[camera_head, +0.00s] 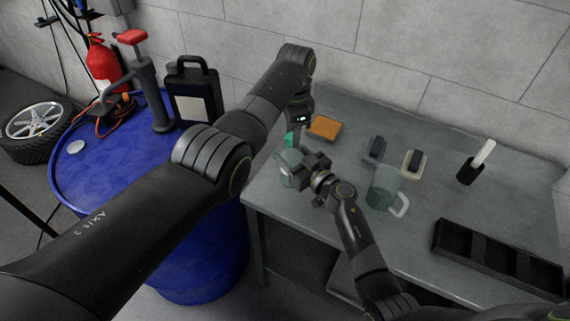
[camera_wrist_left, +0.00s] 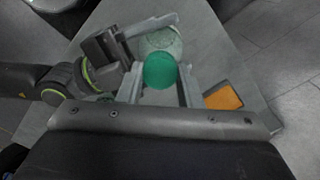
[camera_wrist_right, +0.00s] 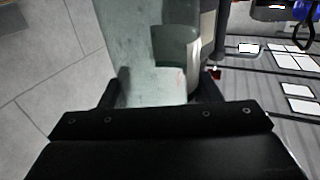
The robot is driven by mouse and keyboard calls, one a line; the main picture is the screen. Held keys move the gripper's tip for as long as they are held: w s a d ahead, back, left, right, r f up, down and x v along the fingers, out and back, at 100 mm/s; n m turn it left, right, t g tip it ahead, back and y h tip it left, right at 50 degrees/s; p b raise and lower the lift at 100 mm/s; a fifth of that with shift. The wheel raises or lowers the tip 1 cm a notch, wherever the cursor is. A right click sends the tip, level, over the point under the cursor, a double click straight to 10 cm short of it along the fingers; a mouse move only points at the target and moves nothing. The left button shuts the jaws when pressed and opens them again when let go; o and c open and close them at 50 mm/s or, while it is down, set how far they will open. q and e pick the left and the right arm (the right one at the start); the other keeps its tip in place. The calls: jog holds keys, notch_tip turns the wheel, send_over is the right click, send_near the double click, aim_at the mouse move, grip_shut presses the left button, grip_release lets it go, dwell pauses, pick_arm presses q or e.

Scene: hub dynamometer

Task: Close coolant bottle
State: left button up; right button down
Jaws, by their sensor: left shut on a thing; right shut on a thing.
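The coolant bottle (camera_head: 287,170) is pale and translucent and stands at the left part of the grey bench. My right gripper (camera_head: 300,172) is shut on its body; the bottle (camera_wrist_right: 145,50) fills the space between the fingers in the right wrist view. My left gripper (camera_wrist_left: 160,88) is shut on a round green cap (camera_wrist_left: 160,71), with a finger on each side. The cap also shows in the head view (camera_head: 289,139), above the bottle. In the left wrist view the cap overlaps the bottle's near edge (camera_wrist_left: 162,42). I cannot tell whether cap and neck touch.
An orange block (camera_head: 324,127) lies behind the bottle. A glass mug (camera_head: 383,188), small dark blocks (camera_head: 375,150) and a black cup (camera_head: 469,171) stand to the right. A black tray (camera_head: 490,255) is at the bench's front right. A blue drum (camera_head: 85,180) is left.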

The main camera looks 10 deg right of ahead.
pick_arm(q)
jog(key=m, duration=0.3)
jog(key=a+m, duration=0.1)
jog(key=m, duration=0.2)
jog(key=shift+w+f+m, duration=0.1)
jog(key=shift+f+m, duration=0.1)
jog(key=shift+m, duration=0.2)
pick_arm(e)
jog(key=shift+d, duration=0.4)
pick_arm(q)
jog(key=o, duration=0.8)
jog(key=shift+c, duration=0.2)
jog(key=o, duration=0.3)
pick_arm(e)
jog(key=shift+a, duration=0.15)
pick_arm(q)
jog(key=shift+d+r, duration=0.1)
jog(key=shift+d, duration=0.05)
jog(key=shift+r, duration=0.2)
jog(key=shift+d+r, duration=0.15)
jog(key=shift+r, duration=2)
jog(key=shift+c, duration=0.3)
